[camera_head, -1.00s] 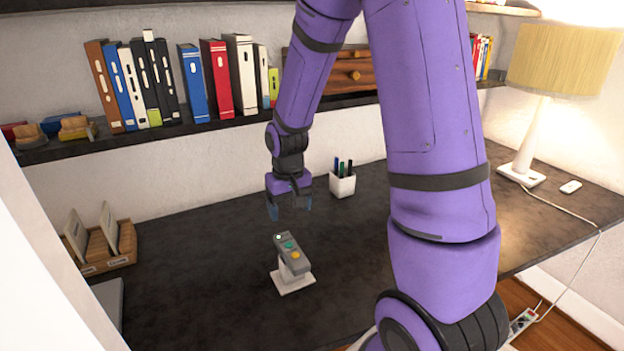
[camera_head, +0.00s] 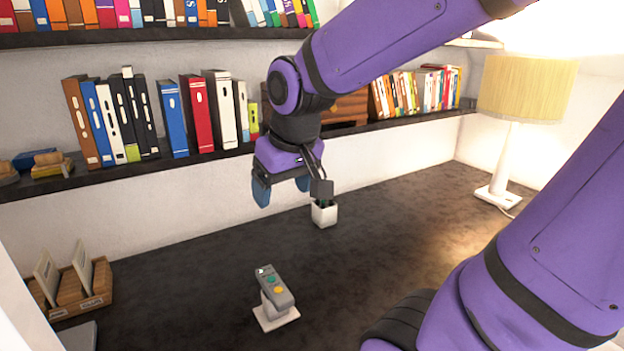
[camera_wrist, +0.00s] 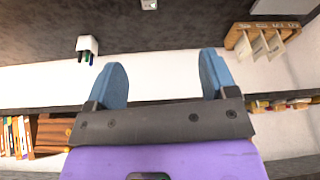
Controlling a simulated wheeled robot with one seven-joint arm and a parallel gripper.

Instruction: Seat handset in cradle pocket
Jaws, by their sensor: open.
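The handset (camera_head: 274,284), a grey bar with green and orange buttons, rests tilted on a small white-based stand (camera_head: 277,318) at the front middle of the desk. A wooden holder (camera_head: 95,302) with upright dividers and small labels stands at the left. It also shows at the top right of the wrist view (camera_wrist: 234,39). I cannot tell for certain which piece is the cradle pocket. My gripper (camera_head: 282,188) is open and empty, above and behind the handset, well clear of it. Its two blue fingers show apart in the wrist view (camera_wrist: 164,72).
A white pen cup (camera_head: 324,216) stands on the desk right of my gripper, partly hidden; it also shows in the wrist view (camera_wrist: 88,44). The book shelf (camera_head: 200,152) runs along the wall behind my gripper. A lamp (camera_head: 505,160) stands at the right.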

